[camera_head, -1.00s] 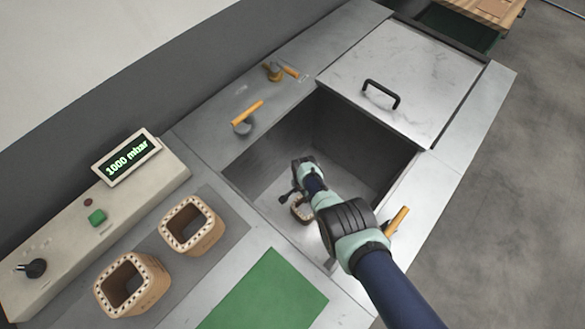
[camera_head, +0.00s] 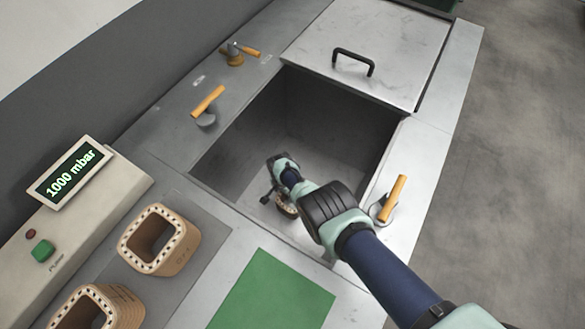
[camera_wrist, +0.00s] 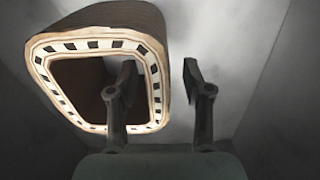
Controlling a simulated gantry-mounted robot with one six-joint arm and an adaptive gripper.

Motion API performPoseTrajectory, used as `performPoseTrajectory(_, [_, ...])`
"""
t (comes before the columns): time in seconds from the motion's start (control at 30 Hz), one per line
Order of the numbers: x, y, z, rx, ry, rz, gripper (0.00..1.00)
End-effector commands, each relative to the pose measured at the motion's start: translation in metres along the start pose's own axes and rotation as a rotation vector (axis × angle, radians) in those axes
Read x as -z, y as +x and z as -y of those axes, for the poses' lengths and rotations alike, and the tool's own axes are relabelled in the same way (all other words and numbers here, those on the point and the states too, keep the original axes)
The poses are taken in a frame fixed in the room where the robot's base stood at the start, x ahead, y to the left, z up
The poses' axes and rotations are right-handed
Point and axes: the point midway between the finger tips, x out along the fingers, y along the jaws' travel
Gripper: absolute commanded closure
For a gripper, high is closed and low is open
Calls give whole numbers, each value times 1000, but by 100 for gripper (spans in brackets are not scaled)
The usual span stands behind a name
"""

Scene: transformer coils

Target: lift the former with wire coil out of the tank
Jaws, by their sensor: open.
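The former with wire coil stands inside the open tank (camera_head: 235,165). In the head view only a small part of the former (camera_head: 287,207) shows beside my arm. In the wrist view the former (camera_wrist: 160,60) shows its pale rim with dark slots and a brown coil side. My gripper (camera_wrist: 162,72) is open in the wrist view. One finger overlaps the former's opening and the other is outside its right wall, so the wall lies between them. I cannot tell whether either finger touches it. In the head view my gripper (camera_head: 272,198) is down in the tank.
Two more formers, one nearer the tank (camera_head: 178,250) and one at the bottom left (camera_head: 125,300), stand on a grey mat. A green mat (camera_head: 272,295) lies in front. The lid (camera_head: 370,35) is slid back. Valves with orange handles (camera_head: 208,101), (camera_head: 393,198) flank the tank.

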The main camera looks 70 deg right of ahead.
Motion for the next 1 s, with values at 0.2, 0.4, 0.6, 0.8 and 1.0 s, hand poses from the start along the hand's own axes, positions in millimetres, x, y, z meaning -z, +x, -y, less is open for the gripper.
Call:
performPoseTrajectory(0.2, [0, 10, 0, 0, 0, 0, 50])
performPoseTrajectory(0.4, [0, 9, 0, 0, 0, 0, 72])
performPoseTrajectory(0.6, [0, 10, 0, 0, 0, 0, 100])
performPoseTrajectory(0.8, [0, 10, 0, 0, 0, 0, 100])
performPoseTrajectory(1.0, [0, 9, 0, 1, 0, 0, 100])
